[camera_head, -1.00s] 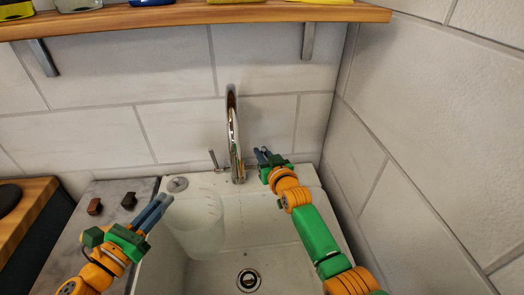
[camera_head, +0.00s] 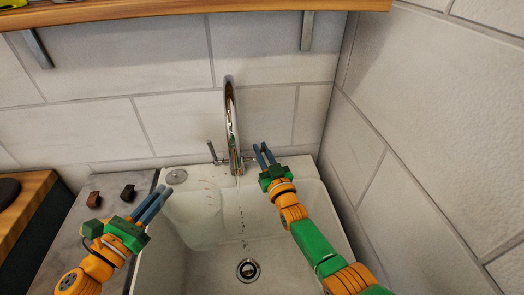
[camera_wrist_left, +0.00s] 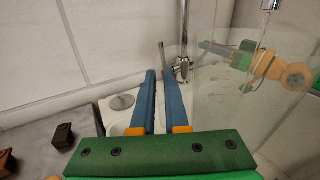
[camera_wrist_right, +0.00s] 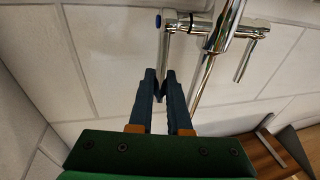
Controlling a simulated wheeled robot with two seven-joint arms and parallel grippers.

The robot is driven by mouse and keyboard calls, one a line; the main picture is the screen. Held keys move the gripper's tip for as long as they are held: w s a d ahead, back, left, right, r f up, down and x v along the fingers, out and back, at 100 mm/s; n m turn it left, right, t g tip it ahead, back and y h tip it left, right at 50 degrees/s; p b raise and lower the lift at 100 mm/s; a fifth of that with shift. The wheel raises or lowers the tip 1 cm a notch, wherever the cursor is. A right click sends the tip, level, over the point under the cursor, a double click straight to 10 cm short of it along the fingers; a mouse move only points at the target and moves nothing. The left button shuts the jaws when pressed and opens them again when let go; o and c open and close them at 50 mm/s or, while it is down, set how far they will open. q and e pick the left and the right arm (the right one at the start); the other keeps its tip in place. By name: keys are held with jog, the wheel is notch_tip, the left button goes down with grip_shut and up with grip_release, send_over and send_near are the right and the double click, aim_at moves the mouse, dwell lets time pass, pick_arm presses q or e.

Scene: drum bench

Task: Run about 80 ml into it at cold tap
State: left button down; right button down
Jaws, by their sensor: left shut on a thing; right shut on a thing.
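A clear, see-through jug (camera_head: 195,222) with small red marks hangs over the left part of the sink; it also shows in the left wrist view (camera_wrist_left: 215,95). My left gripper (camera_head: 162,193) is shut on it at its left side; the exact grip is unclear. The chrome tap (camera_head: 231,115) stands at the sink's back. My right gripper (camera_head: 262,148) is shut on its right lever, which has a blue end cap (camera_wrist_right: 158,20) in the right wrist view. A thin broken line, seemingly water, falls below the spout, right of the jug in the head view. The water level is unclear.
The white sink (camera_head: 295,250) has a drain (camera_head: 248,270) in its floor. The tap's other lever (camera_head: 211,150) stands left of the spout. A tiled wall closes the right side, and a wooden shelf (camera_head: 200,12) hangs above.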

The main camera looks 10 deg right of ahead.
jog(key=c, duration=0.9)
grip_release()
jog(key=shift+o, duration=0.2)
